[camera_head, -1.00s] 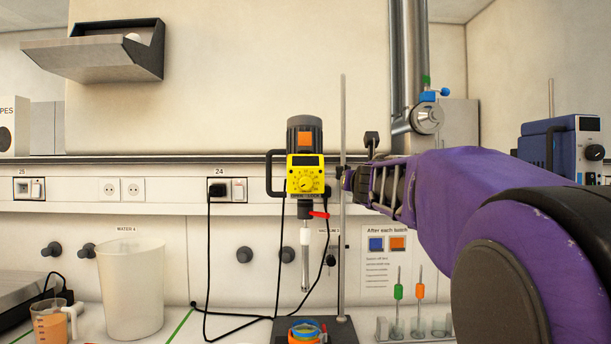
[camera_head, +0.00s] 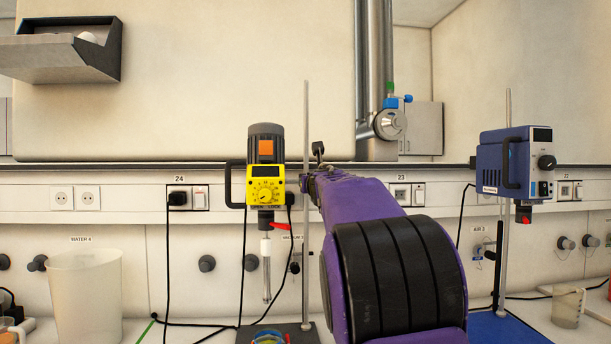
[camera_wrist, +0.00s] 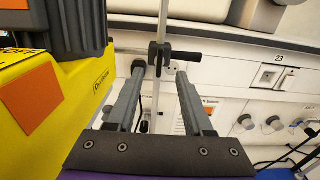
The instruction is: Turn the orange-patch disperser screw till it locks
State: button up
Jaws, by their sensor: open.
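The yellow disperser (camera_head: 266,190) with an orange patch (camera_head: 266,149) hangs on a stand rod (camera_head: 306,115) left of my arm. It fills the left of the wrist view, with its orange patch (camera_wrist: 28,101). In the wrist view a dark clamp screw (camera_wrist: 160,56) sits at the rod, with a black bar reaching right. My gripper (camera_wrist: 160,73) is open, its two fingers spread either side of the rod's line and pointing at the clamp. Nothing is visibly held. In the head view my arm hides most of the gripper; I cannot tell whether a finger touches the screw.
A blue device (camera_head: 512,165) hangs on another stand at the right. A translucent beaker (camera_head: 85,295) stands left, and a small beaker (camera_head: 567,306) right. Black cables hang below the disperser. A red lever (camera_head: 281,226) sticks out under it. A metal pipe (camera_head: 373,60) runs down the wall.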

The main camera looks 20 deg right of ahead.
jog(key=w+d+p, duration=0.1)
jog(key=w+p, duration=0.2)
jog(key=w, duration=0.3)
jog(key=shift+w+d, duration=0.2)
jog(key=shift+w, duration=0.1)
grip_shut()
